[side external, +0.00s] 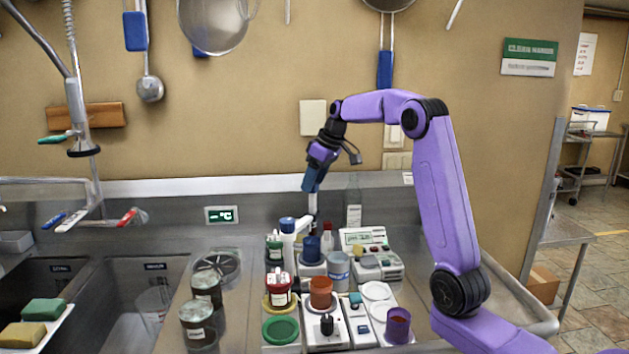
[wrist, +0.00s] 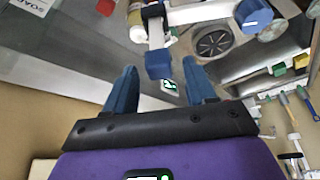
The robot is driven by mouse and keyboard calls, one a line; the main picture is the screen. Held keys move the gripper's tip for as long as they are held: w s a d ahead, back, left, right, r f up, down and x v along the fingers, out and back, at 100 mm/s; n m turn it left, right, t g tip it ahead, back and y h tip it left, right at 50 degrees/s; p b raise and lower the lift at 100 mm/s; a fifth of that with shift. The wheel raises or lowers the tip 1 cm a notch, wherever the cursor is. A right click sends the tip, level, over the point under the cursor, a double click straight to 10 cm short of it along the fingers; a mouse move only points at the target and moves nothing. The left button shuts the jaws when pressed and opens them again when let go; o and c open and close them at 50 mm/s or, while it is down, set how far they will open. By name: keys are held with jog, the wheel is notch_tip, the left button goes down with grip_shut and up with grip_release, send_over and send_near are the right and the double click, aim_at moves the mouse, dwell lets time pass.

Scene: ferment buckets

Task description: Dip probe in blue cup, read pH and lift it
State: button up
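The blue cup (side external: 312,252) stands upright on a pale stand in the middle of the side view. A slim probe with a white shaft (side external: 312,204) is upright above it; its lower tip is hard to make out. In the wrist view the probe's blue head (wrist: 158,65) lies between my fingers. My gripper (side external: 311,186) points down at the probe's top. It also shows in the wrist view (wrist: 160,74), with a gap on each side of the head, so it is open. The pH meter (side external: 372,262) has a lit display too small to read.
A white holder with a blue knob (side external: 288,226) stands left of the cup. An orange cup (side external: 321,293), a red-lidded jar (side external: 278,290), a grey cup (side external: 338,270) and a purple cup (side external: 398,325) crowd the front. A clear bottle (side external: 354,205) stands behind. The sink (side external: 140,300) is left.

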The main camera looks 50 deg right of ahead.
jog(key=v, duration=1.7)
jog(key=shift+r, duration=0.2)
dwell(0.8)
